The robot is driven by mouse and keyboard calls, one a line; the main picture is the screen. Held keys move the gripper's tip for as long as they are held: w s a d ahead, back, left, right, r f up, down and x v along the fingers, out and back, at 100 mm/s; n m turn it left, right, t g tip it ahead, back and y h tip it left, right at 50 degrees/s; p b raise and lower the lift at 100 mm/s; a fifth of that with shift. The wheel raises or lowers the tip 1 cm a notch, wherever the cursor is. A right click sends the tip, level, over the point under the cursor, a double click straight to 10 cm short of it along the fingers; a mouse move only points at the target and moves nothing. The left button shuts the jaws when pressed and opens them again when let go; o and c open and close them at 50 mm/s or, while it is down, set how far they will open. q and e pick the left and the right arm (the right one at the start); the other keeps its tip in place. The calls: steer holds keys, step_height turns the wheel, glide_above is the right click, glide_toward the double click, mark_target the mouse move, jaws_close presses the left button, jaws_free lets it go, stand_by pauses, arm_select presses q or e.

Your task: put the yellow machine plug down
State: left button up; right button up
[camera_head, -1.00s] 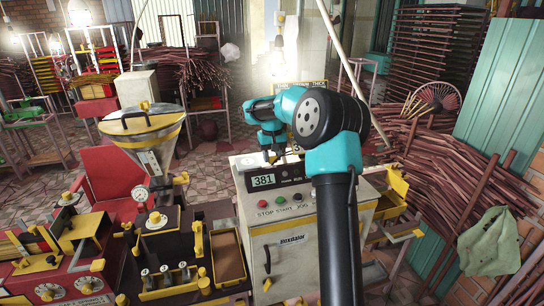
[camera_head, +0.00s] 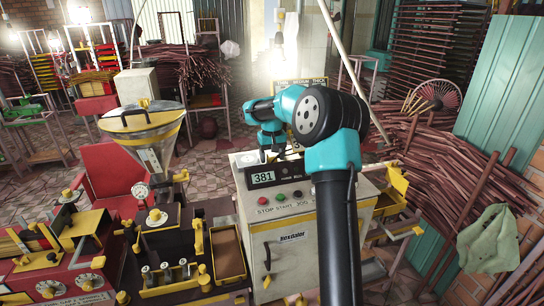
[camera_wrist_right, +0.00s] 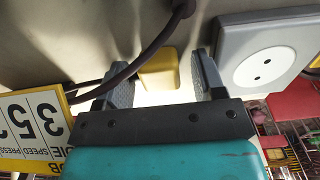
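The yellow machine plug (camera_wrist_right: 158,70) shows in the right wrist view between the two fingers of my right gripper (camera_wrist_right: 163,78). The fingers are spread, with a visible gap between the plug and the right-hand finger. A dark cable (camera_wrist_right: 150,50) runs past the left-hand finger. Whether the plug rests on a surface is unclear. In the head view my right gripper (camera_head: 272,152) is low over the top of the white cabinet (camera_head: 290,245), behind its display; the plug is hidden there. My left gripper is not in view.
A grey socket box (camera_wrist_right: 265,52) with a round two-hole face is right of the fingers in the wrist view. A yellow-edged number sign (camera_wrist_right: 35,122) is at left. The cabinet's display (camera_head: 263,177) reads 381. A hopper (camera_head: 141,120) and a red machine (camera_head: 75,275) stand left.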

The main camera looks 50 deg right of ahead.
mark_target(272, 155)
steer(key=shift+r, duration=0.1)
step_height(272, 155, up, 13)
stand_by(0.7)
stand_by(0.5)
